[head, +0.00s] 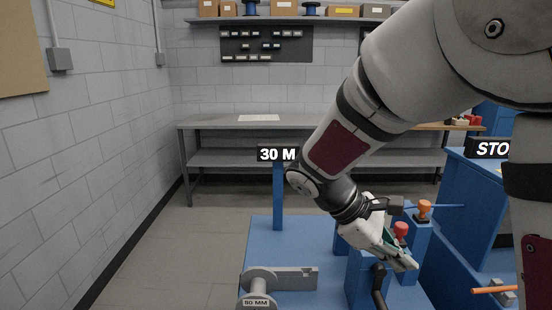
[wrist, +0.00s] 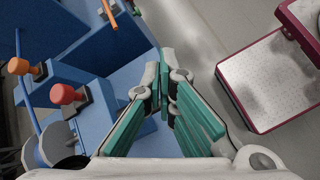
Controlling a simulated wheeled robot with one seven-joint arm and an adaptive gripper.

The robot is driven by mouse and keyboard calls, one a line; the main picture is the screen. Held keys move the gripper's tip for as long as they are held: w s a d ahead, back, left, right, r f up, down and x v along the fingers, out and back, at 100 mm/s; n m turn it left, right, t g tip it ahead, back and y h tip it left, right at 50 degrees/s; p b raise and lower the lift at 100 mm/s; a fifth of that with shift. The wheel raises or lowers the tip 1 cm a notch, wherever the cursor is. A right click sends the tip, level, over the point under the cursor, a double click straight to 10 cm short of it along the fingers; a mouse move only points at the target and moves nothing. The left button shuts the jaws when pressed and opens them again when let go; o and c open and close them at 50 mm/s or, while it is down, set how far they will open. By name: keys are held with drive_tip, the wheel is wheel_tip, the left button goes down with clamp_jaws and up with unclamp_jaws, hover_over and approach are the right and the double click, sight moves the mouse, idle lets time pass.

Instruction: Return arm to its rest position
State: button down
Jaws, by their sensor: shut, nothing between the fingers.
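My gripper (head: 400,258) hangs at the end of my arm, low at the right of centre in the head view, over the blue machine (head: 262,232). In the wrist view my gripper (wrist: 165,95) shows its green-padded fingers with the tips together and nothing between them. A red knob (head: 401,229) stands just behind the gripper in the head view and left of the fingers in the wrist view (wrist: 66,94). An orange knob (head: 425,208) stands further back. The fingers appear apart from both knobs in the wrist view.
A grey spool marked 80 MM (head: 258,283) and a post with a 30 M sign (head: 278,154) are on the blue machine. A grey workbench (head: 225,122) stands at the back wall. The floor at left is clear. A red-edged plate (wrist: 268,80) lies right of the fingers.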

drive_tip(key=s+a+r+m+t+y, duration=0.1)
drive_tip(key=s+r+m+t+y, duration=0.2)
drive_tip(key=s, duration=0.5)
drive_tip(key=s+a+r+m+t+y, duration=0.2)
drive_tip(key=s+r+m+t+y, duration=0.1)
drive_tip(key=s+m+y, duration=0.3)
drive_tip(key=s+m, duration=0.2)
drive_tip(key=shift+s+a, duration=0.3)
